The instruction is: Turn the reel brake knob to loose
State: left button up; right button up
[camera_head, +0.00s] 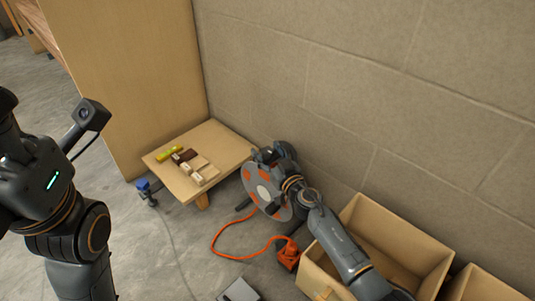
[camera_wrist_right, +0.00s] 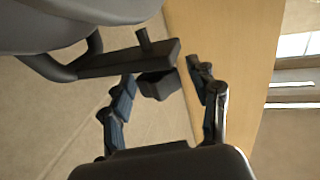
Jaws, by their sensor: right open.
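The reel (camera_head: 264,191) is a grey disc with orange patches and a pale hub, standing against the wall. My right gripper (camera_head: 271,160) is at the reel's upper back, partly hidden by its own arm. In the right wrist view the reel's dark curved body (camera_wrist_right: 75,18) fills the upper left. A dark blocky part on a bar, apparently the brake knob (camera_wrist_right: 157,86), lies between the spread fingers of my right gripper (camera_wrist_right: 163,76). The fingers are open, with a gap showing on the left; contact on the right is unclear. The knob's setting cannot be read. My left gripper is out of view.
A low wooden table (camera_head: 225,141) with several small blocks stands left of the reel. An orange cable (camera_head: 227,254) runs over the floor to an orange part (camera_head: 288,256). An open cardboard box (camera_head: 430,262) stands right of the reel, under my right arm. The wall is close behind.

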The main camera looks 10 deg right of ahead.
jog(key=c, duration=1.2)
